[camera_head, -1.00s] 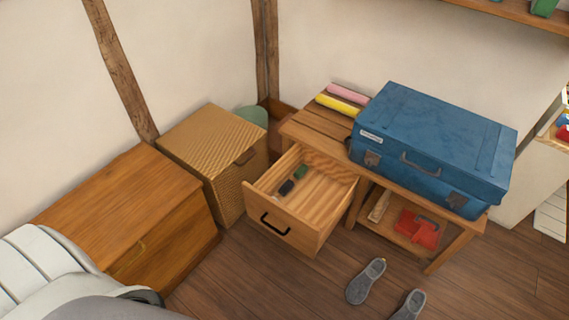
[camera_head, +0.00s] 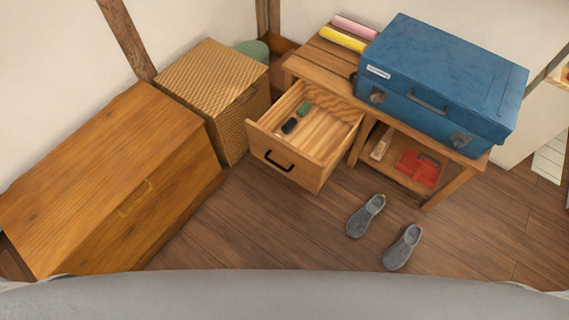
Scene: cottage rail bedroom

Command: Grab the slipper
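Two grey slippers lie on the wooden floor in front of the low table, side by side and slightly apart. One slipper (camera_head: 366,215) is nearer the table, and the other slipper (camera_head: 403,247) is to its right and closer to me. Both are fully visible with nothing touching them. Neither of my grippers shows in the head view.
A wooden table (camera_head: 323,62) carries a blue suitcase (camera_head: 440,85) and two rolls. Its drawer (camera_head: 285,157) stands open with small items inside; a red item lies on its lower shelf. A wicker box (camera_head: 212,75) and wooden chest (camera_head: 110,180) stand left. Floor around the slippers is clear.

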